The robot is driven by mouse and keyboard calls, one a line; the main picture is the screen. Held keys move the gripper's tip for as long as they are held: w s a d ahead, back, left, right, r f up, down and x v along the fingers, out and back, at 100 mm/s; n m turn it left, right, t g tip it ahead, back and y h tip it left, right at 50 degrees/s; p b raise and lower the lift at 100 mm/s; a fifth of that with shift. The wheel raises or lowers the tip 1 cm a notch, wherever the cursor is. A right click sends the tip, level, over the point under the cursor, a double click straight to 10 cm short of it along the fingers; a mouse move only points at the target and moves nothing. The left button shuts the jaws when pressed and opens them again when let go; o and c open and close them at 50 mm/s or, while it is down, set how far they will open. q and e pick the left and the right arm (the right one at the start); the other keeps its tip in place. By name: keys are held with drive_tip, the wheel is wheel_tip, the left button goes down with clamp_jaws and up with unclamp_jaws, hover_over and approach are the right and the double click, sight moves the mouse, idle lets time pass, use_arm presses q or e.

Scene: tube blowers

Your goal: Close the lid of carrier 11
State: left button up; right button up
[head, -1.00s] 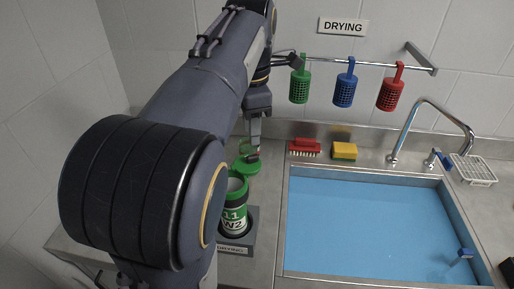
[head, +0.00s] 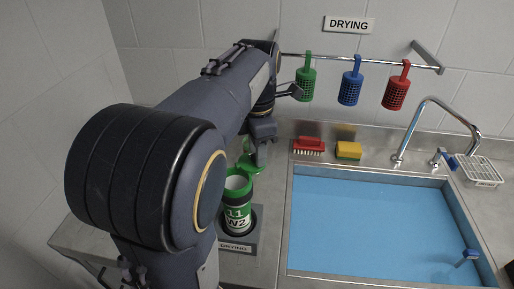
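Carrier 11 (head: 238,216) is a green, white and black cylinder marked "11" and "W2". It stands upright in a dark holder on the counter left of the sink. Its mouth is uncovered. Its green lid (head: 247,166) is open at the far side of the rim, partly hidden by my arm and gripper. My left gripper (head: 261,161) points down beside the lid's right edge. I cannot tell whether it touches the lid, or whether its fingers are open or shut. My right gripper is not in view.
A blue-bottomed sink (head: 375,225) lies to the right. A red brush (head: 308,145) and a yellow sponge (head: 348,150) lie behind it. Green (head: 306,85), blue (head: 350,88) and red (head: 396,92) baskets hang from a rail above. A faucet (head: 440,115) stands at the back right.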

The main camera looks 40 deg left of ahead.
use_arm(q)
clamp_jaws()
